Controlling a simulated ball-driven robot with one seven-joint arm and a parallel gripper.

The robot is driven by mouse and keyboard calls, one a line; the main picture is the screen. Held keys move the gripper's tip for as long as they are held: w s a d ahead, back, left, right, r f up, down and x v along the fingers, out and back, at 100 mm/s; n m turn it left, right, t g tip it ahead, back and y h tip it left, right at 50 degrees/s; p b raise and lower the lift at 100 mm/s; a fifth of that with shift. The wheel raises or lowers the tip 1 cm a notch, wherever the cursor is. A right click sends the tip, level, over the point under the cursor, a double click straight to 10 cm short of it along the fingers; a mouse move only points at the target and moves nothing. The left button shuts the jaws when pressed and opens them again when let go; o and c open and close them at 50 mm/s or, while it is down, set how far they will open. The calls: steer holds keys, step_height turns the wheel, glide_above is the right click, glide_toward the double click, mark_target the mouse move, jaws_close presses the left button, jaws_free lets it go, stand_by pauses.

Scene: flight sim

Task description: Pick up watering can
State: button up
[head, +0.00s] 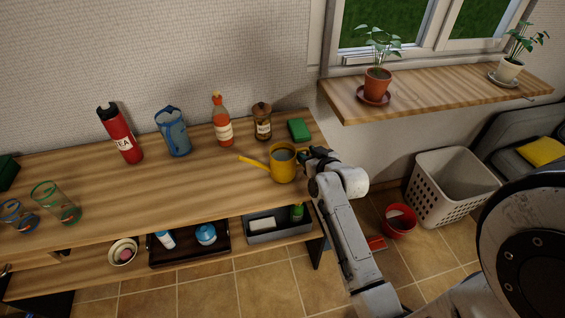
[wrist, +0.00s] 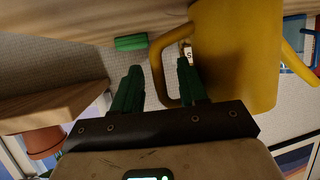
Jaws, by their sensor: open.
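The yellow watering can (head: 283,165) stands upright on the wooden counter (head: 190,190), near its right end, with its spout pointing left. Its handle is on the right, facing my arm. In the wrist view the can (wrist: 235,60) fills the upper right. My gripper (wrist: 160,82) is open, with two dark green fingers. The outer bar of the can's handle shows between the fingers, and the right finger appears to overlap the handle's loop. I cannot tell whether either finger touches it. In the head view my gripper (head: 306,158) is at the handle side, its fingertips partly hidden.
A green sponge-like block (head: 299,129), a brown jar (head: 262,121) and an orange-red bottle (head: 222,119) stand behind the can. A blue pitcher (head: 174,131) and red bottle (head: 120,133) are farther left. The window sill (head: 440,88) with potted plants juts out at right.

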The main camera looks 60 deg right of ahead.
jaws_close()
stand_by(0.3)
steer(key=shift+r, duration=0.1)
stand_by(0.4)
